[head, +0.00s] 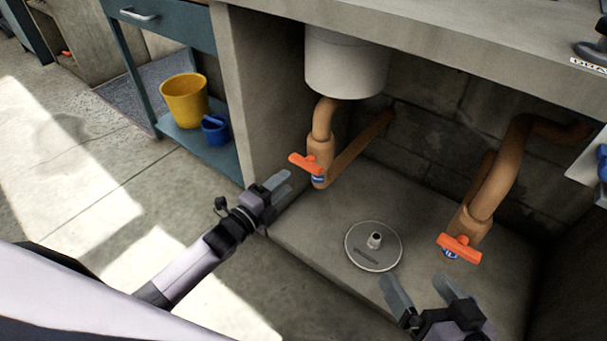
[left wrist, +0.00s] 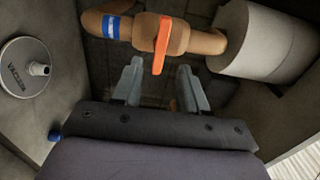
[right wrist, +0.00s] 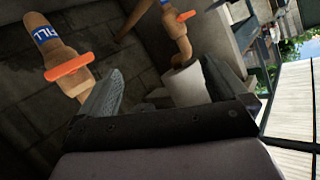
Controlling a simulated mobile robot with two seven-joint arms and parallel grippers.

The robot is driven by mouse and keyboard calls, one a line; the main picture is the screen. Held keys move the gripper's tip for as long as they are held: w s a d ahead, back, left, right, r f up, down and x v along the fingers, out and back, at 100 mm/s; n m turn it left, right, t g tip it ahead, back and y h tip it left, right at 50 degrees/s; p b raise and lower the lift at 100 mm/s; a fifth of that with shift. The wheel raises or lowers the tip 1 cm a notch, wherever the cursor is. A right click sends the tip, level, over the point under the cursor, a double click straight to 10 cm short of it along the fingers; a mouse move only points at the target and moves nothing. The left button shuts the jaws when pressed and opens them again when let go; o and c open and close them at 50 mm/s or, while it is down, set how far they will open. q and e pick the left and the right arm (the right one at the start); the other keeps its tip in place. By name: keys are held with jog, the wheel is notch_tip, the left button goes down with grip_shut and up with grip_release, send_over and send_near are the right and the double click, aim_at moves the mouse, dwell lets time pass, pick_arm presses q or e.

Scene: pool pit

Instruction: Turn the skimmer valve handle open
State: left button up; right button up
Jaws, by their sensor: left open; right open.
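The left valve's orange handle (head: 305,163) sits on a tan pipe (head: 322,120) below a white canister (head: 345,65). Its blue label is unreadable. In the left wrist view this handle (left wrist: 161,46) lies crosswise to its pipe, just beyond the fingertips. My left gripper (head: 282,184) is open and empty, left of and below the handle, apart from it. The right valve has another orange handle (head: 459,248); its blue label reads FILL in the right wrist view (right wrist: 45,36). My right gripper (head: 420,284) is open and empty, in front of and below that handle.
A round lid (head: 372,258) with a stub marked VACUUM lies on the pit floor between the valves. A concrete wall (head: 262,90) bounds the left side and a slab (head: 430,25) overhangs. A yellow bucket (head: 185,98) stands on a shelf outside.

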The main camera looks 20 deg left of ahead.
aim_at(303, 167)
pick_arm(q)
jog(key=b+x, duration=0.2)
jog(key=x, duration=0.4)
jog(key=shift+w+d+b, duration=0.15)
jog(key=shift+w+b, duration=0.15)
jog(key=shift+w, duration=0.15)
pick_arm(e)
jog(key=shift+s+d+f+n+t+h, duration=0.15)
jog(key=shift+d+n+t+h, duration=0.3)
jog(key=shift+d, duration=0.45)
pick_arm(q)
grip_shut()
